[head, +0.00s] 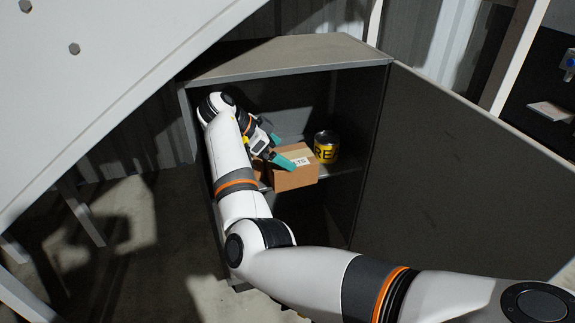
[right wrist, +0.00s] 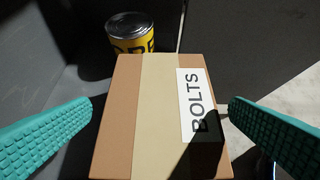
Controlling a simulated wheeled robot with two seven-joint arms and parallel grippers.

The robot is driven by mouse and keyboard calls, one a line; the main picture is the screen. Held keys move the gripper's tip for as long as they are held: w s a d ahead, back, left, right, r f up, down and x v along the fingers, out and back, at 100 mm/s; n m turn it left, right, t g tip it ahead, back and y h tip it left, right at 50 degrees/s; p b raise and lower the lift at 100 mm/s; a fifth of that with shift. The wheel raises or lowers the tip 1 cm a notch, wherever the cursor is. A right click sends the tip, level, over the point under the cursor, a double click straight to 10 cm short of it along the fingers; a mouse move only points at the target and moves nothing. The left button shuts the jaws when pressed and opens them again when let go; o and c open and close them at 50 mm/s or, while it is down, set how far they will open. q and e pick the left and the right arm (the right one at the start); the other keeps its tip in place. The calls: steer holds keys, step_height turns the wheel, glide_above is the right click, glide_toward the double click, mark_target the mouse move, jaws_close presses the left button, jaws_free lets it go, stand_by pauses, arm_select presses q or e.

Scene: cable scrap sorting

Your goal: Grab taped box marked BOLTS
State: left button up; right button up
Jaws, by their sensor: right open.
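The taped cardboard box (head: 296,176) sits on a shelf inside an open grey cabinet. In the right wrist view the box (right wrist: 155,130) shows a tan tape strip along its top and a white label (right wrist: 197,105) reading BOLTS. My right gripper (head: 280,148) reaches into the cabinet at the box. Its teal fingers (right wrist: 160,132) are open, one on each side of the box, with a visible gap to it. In the head view a finger hides part of the box. My left gripper is not in view.
A yellow and black can (head: 326,147) stands on the shelf just right of the box; it also shows beyond the box in the right wrist view (right wrist: 131,38). The cabinet's walls (head: 357,130) enclose the shelf. Its open door (head: 460,165) extends to the right.

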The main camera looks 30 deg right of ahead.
mark_target(290, 156)
steer(key=b+x, duration=0.2)
steer(key=x, duration=0.4)
steer(key=shift+s+d+f, duration=0.1)
steer(key=shift+f, duration=0.05)
steer(key=shift+c, duration=0.3)
steer(key=c, duration=1.2)
steer(key=shift+c, duration=0.7)
steer(key=shift+r, duration=0.2)
